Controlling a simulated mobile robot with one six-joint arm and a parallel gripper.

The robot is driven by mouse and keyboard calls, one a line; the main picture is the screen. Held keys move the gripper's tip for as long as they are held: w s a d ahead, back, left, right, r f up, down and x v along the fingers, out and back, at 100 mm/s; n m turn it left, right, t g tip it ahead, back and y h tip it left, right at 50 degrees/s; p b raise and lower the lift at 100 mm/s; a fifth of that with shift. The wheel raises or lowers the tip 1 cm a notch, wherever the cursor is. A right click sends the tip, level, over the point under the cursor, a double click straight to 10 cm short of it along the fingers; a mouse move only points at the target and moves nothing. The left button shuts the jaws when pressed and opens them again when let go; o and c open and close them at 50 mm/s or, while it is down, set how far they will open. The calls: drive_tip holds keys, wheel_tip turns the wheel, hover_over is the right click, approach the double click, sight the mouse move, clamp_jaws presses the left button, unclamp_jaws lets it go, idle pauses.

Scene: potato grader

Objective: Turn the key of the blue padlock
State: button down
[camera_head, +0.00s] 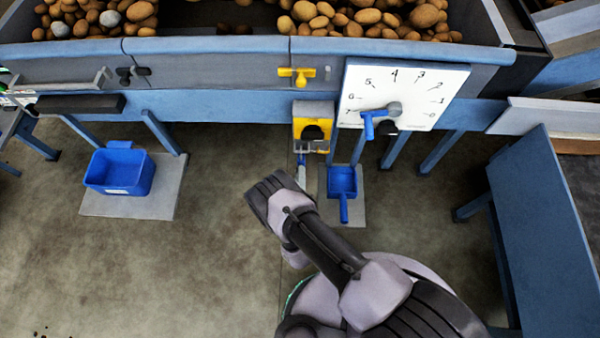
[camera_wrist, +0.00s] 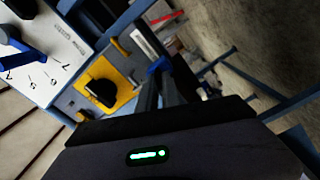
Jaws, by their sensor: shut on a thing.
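A small blue piece, which looks like the blue padlock (camera_head: 301,159), shows just below the yellow switch box (camera_head: 313,109) in the head view. In the wrist view the blue padlock (camera_wrist: 159,65) sits right at my fingertips, beside the yellow box with its black knob (camera_wrist: 103,93). My gripper (camera_head: 301,178) reaches up to it from below, and in the wrist view the fingers (camera_wrist: 160,90) are close together. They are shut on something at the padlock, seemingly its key. The key itself is hidden between the fingers, and its angle cannot be told.
A white dial plate (camera_head: 425,85) with a blue handle (camera_head: 369,124) is right of the yellow box. A blue scoop-like container (camera_head: 342,180) is close to my gripper's right. A blue bin (camera_head: 120,170) stands on the left. Blue frame legs stand around; open floor lies left.

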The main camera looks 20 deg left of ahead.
drive_tip(key=n, duration=0.4)
drive_tip(key=shift+n+p, duration=0.4)
drive_tip(key=shift+f, duration=0.1)
idle(0.3)
drive_tip(key=c, duration=1.5)
unclamp_jaws()
drive_tip(key=shift+c, duration=0.2)
